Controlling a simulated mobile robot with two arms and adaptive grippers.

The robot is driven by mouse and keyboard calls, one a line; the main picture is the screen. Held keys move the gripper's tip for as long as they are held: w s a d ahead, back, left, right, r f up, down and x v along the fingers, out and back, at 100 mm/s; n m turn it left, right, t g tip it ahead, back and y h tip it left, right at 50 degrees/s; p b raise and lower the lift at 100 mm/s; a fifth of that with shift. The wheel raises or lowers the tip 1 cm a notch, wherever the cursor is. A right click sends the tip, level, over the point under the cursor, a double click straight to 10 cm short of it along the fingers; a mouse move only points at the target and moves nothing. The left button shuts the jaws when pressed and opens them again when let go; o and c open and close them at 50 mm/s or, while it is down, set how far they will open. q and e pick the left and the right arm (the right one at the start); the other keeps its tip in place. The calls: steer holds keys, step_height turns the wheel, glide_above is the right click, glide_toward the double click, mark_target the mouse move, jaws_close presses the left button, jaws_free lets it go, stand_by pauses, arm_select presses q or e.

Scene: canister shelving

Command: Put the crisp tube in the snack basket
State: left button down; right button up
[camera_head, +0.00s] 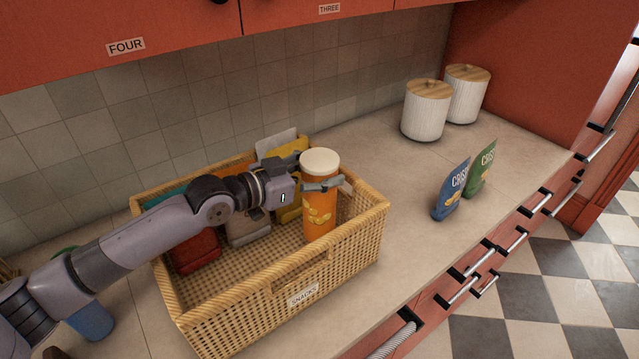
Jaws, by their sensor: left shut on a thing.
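The crisp tube (319,207) is orange with a white lid and stands upright inside the right end of the snack basket (284,297). The basket is woven, with a "SNACKS" label on its front. My left gripper (322,185) is shut on the tube just below its lid. My right gripper is not in view.
Several packets, including a red one (196,250) and a yellow one (290,205), stand in the basket. Two crisp bags, blue (450,191) and green (481,170), stand to the right. Two white canisters (426,112) (466,95) stand at the back. Counter between is clear.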

arm_select(q)
step_height(320, 180, down, 4)
steer(key=shift+f, duration=0.25)
steer(key=c, duration=0.5)
jaws_free()
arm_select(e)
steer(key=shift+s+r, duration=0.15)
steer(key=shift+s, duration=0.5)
arm_select(q)
steer(key=b+v, duration=0.4)
steer(key=v, duration=0.8)
steer(key=shift+s, duration=0.1)
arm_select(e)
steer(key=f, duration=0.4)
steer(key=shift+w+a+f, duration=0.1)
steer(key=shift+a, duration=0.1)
